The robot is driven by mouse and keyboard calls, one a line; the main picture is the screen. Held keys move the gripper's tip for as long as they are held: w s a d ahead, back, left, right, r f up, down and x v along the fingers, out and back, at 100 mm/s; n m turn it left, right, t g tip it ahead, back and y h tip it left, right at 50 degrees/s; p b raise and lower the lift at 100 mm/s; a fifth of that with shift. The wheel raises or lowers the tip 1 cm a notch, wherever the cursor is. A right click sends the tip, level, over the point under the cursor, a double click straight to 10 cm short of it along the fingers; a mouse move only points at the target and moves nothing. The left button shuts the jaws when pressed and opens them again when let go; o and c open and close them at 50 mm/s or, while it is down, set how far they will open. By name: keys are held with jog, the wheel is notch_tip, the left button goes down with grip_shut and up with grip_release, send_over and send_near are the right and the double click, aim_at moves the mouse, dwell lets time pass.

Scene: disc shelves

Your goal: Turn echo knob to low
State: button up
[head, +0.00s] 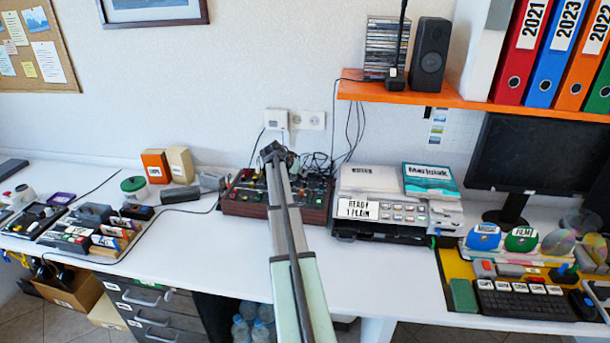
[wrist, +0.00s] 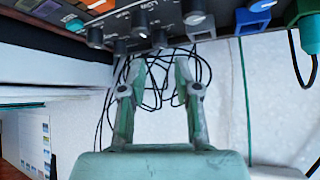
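The mixer-like console with wooden sides (head: 235,208) sits on the white desk against the wall. My gripper (head: 276,152) is over its back part, and my arm hides the console's middle. In the wrist view the console's black panel (wrist: 105,28) fills the top edge, with several dark knobs (wrist: 141,22) and small white lettering, including a word like "LOW". I cannot tell which knob is the echo knob. My gripper (wrist: 157,65) is open and empty. Its fingertips are near the row of knobs, but I cannot tell whether they touch any.
A white machine with a "READY 1 PLAIN" display (head: 395,205) stands close right of the console. Loose black cables (wrist: 160,85) hang behind the fingers. An orange shelf (head: 440,94) juts out at the upper right. Orange and cream boxes (head: 180,163) stand to the left.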

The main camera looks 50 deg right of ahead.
aim_at(306, 178)
jog(key=shift+p+x, duration=0.5)
jog(key=shift+x, duration=2.7)
grip_shut()
